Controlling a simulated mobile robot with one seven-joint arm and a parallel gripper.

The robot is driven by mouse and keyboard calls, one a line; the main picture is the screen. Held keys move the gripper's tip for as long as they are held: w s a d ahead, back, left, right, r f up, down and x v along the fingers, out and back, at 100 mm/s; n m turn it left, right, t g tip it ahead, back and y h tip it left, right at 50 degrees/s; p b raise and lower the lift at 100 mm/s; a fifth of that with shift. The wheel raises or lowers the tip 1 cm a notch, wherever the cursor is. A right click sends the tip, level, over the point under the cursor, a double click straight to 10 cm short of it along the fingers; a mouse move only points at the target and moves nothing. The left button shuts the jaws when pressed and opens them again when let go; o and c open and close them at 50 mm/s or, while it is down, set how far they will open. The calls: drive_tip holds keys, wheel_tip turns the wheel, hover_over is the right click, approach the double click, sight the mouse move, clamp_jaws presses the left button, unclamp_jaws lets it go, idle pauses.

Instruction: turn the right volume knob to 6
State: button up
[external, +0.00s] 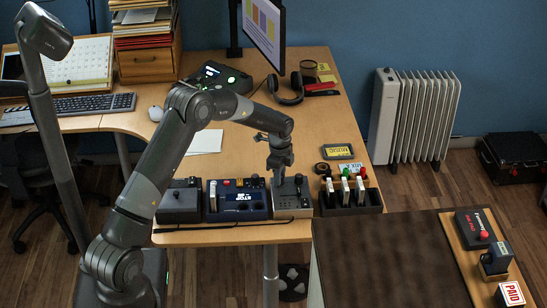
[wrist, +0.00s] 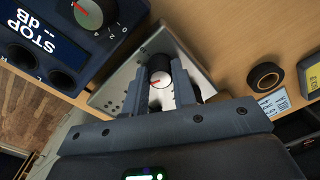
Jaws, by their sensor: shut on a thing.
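The knob (wrist: 161,77), with a dark side, a pale top and a red pointer mark, sits on a silver-grey box (wrist: 108,97). My gripper (wrist: 159,68) has a finger on each side of the knob and is shut on it. The red mark points to the lower left in the wrist view; the scale around it cannot be read. In the external view my gripper (external: 281,172) reaches down to the silver-grey box (external: 292,208) at the table's front edge, with the knob mostly hidden.
A blue box (external: 238,209) with a "STOP dB" display stands just left; its red-marked knob (wrist: 88,13) shows in the wrist view. A dark grey box (external: 178,210) is further left. A black rack (external: 350,207) stands close on the right. A tape roll (wrist: 265,77) lies behind.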

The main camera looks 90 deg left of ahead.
drive_tip(key=shift+s, duration=0.1)
idle(0.3)
drive_tip(key=o, duration=1)
wheel_tip(320, 180, up, 11)
drive_tip(key=shift+d+f, duration=0.1)
drive_tip(key=shift+d, duration=0.05)
